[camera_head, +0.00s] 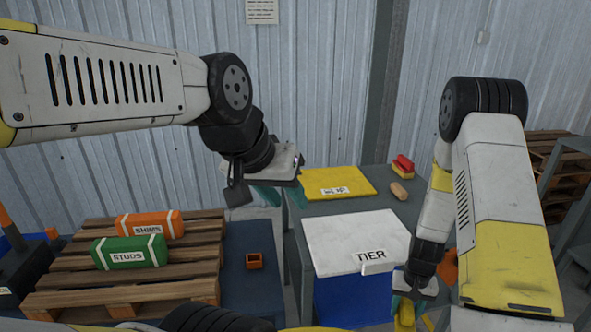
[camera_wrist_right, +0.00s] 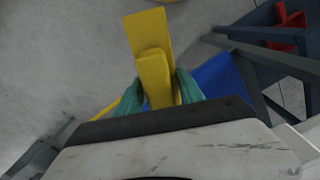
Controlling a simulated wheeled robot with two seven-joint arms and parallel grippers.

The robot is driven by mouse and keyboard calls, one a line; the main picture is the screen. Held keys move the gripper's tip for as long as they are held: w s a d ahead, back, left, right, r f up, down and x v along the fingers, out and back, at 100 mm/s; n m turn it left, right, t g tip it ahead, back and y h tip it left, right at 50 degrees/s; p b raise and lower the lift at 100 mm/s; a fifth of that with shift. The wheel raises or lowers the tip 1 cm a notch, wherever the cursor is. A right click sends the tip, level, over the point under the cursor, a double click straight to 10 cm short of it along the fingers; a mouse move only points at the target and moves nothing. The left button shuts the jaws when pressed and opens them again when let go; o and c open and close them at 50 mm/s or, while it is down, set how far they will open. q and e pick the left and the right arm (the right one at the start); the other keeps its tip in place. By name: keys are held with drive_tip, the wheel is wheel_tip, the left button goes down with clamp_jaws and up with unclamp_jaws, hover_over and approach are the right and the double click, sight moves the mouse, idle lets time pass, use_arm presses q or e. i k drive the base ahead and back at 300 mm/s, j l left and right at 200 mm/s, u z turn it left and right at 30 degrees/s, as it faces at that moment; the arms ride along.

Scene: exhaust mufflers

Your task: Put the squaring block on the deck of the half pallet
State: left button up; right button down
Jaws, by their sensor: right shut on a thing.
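The yellow squaring block (camera_wrist_right: 150,40) is between the green fingertips of my right gripper (camera_wrist_right: 162,90), which is shut on it. In the head view the block (camera_head: 405,316) shows below my right gripper (camera_head: 408,302), beside the table's front right corner, partly cut off by the frame edge. The half pallet (camera_head: 190,287) is wooden and stands at the lower left, with a slatted deck. An orange SHIMS bag (camera_head: 150,224) and a green STUDS bag (camera_head: 128,252) lie on its rear and left deck. My left gripper (camera_head: 282,195) is open and empty, right of the pallet.
A grey table (camera_head: 325,207) bears a white TIER board (camera_head: 350,235), a yellow SLIP sheet (camera_head: 340,180), a tan block (camera_head: 399,190) and a red-and-yellow item (camera_head: 402,168). The pallet's front right deck is bare.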

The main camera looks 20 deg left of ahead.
sight(68, 254)
drive_tip(key=k+j+u, duration=0.15)
drive_tip(key=j, duration=0.45)
drive_tip(key=k+j+u, duration=0.1)
drive_tip(key=j, duration=0.5)
drive_tip(key=k+j+u, duration=0.15)
drive_tip(key=j, duration=0.5)
drive_tip(key=j+u, duration=0.15)
drive_tip(key=j, duration=0.5)
drive_tip(key=k, duration=0.05)
